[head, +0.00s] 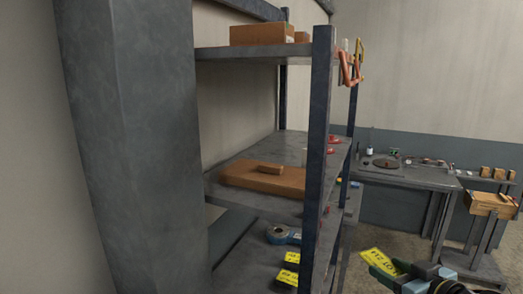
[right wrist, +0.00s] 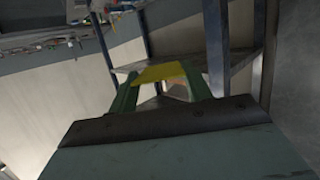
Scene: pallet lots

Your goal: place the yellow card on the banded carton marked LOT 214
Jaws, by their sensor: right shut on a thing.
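My right gripper (head: 392,270) is at the lower right of the head view, shut on the yellow card (head: 376,261). The card carries dark print, seen turned over and hard to read. In the right wrist view the yellow card (right wrist: 160,73) spans the tips of the green fingers of the gripper (right wrist: 160,80). A brown carton (head: 250,34) stands on the top shelf, and a flat brown carton (head: 262,181) lies on the middle shelf. I cannot make out a band or LOT 214 on either. The gripper is right of the rack, apart from both. My left gripper is not in view.
The grey rack's front post (head: 319,120) stands between the shelves and my gripper. Dark items with yellow labels (head: 291,258) and a blue tape-like roll (head: 283,235) lie on the lower shelf. A workbench (head: 405,173) and a wooden crate (head: 490,204) stand at the right.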

